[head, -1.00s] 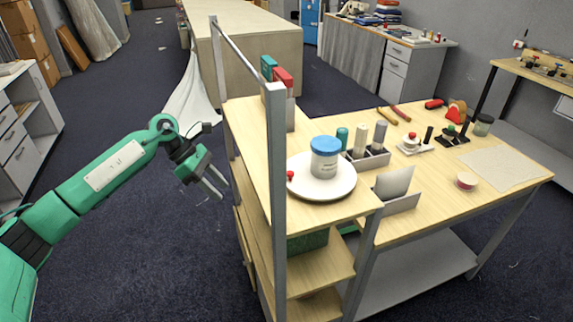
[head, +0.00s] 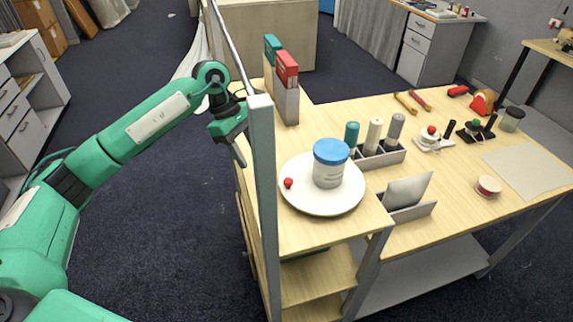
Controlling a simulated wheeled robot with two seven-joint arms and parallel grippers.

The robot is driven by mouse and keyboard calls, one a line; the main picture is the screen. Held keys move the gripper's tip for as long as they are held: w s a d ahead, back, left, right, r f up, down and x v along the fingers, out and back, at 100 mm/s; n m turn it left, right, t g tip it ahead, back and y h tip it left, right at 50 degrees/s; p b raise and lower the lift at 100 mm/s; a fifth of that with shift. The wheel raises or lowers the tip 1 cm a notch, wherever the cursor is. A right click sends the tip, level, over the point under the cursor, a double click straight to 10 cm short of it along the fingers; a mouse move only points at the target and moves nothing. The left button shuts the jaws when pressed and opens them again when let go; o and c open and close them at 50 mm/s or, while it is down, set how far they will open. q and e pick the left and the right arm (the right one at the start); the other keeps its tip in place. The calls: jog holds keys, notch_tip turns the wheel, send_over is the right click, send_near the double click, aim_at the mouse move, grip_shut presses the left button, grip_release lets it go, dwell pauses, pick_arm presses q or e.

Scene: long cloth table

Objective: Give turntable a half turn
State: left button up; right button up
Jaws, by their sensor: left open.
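The turntable (head: 318,205) is a round white disc on the wooden top of the shelf unit, near its front corner. A white jar with a blue lid (head: 329,165) stands on it, right of its middle. A small red knob (head: 288,183) sits near its left rim. My left gripper (head: 240,155) is open, to the left of the turntable and outside the grey shelf post. It is apart from the turntable, and the post partly hides its fingers. My right gripper is not in view.
A grey upright post (head: 264,200) stands between my left gripper and the turntable. A binder holder (head: 285,100) stands behind the turntable. A rack of bottles (head: 380,157) and a letter holder (head: 410,210) stand to its right.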

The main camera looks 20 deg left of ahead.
aim_at(288, 180)
pick_arm(q)
jog(key=d+p, duration=0.1)
jog(key=d, duration=0.1)
jog(key=s+d+p, duration=0.1)
jog(key=d+p, duration=0.1)
jog(key=d, duration=0.1)
jog(key=d+p, duration=0.1)
jog(key=d, duration=0.2)
jog(key=shift+s+d+r, duration=0.25)
jog(key=shift+r, duration=0.05)
jog(key=shift+s+d+f+p, duration=0.25)
jog(key=shift+d+f+p, duration=0.45)
jog(key=shift+f, duration=0.15)
jog(key=shift+d+f, duration=0.15)
jog(key=shift+f, duration=0.65)
grip_shut()
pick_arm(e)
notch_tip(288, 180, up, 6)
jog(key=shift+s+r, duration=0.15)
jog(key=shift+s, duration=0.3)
